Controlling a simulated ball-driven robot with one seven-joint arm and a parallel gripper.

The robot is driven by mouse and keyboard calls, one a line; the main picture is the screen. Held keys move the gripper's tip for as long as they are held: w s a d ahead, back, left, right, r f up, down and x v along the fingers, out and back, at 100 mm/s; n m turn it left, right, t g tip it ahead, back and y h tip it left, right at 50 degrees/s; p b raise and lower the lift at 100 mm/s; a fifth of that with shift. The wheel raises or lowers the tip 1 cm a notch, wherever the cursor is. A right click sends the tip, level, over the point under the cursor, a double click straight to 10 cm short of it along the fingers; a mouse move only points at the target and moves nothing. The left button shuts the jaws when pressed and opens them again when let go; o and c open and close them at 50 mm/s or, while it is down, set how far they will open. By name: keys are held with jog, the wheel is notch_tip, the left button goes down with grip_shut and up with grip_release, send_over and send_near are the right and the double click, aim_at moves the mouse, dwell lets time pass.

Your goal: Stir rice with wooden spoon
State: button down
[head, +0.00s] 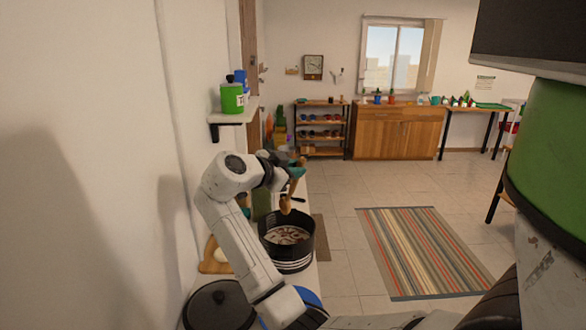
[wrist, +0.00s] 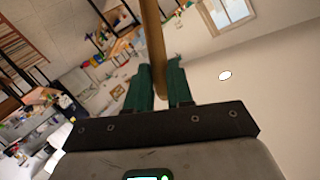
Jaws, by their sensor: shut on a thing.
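A black pot (head: 291,258) stands on the counter at the lower middle of the head view. Whitish food with darker pieces (head: 287,236) lies in it; I cannot tell the grains apart. My gripper (head: 295,172) is above the pot's far side, its green fingers shut on the wooden spoon (head: 286,204). The spoon's brown wood shows at or just above the pot's far rim; I cannot tell whether it touches the food. The wrist view shows the spoon's handle (wrist: 152,40) between my gripper's green fingers (wrist: 160,85).
A black lid (head: 217,305) lies on the counter in front of the pot. A wooden board (head: 213,257) is left of the pot, against the wall. A wall shelf (head: 235,115) holds a green canister (head: 232,98). Open floor lies to the right, with a striped rug (head: 425,252).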

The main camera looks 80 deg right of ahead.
aim_at(285, 206)
jog(key=s+a+f, duration=0.3)
jog(key=s+f, duration=0.1)
jog(key=f, duration=0.1)
jog(key=w+d+f+b, duration=0.1)
jog(key=f+b, duration=0.2)
jog(key=b, duration=0.1)
jog(key=w+d+f+b, duration=0.1)
jog(key=f+b, duration=0.2)
jog(key=b, duration=0.1)
jog(key=w+d+f+b, duration=0.1)
jog(key=w+f+b, duration=0.1)
jog(key=f+b, duration=0.2)
jog(key=shift+d, duration=0.1)
dwell(0.7)
jog(key=shift+w+b, duration=0.1)
jog(key=shift+b, duration=0.2)
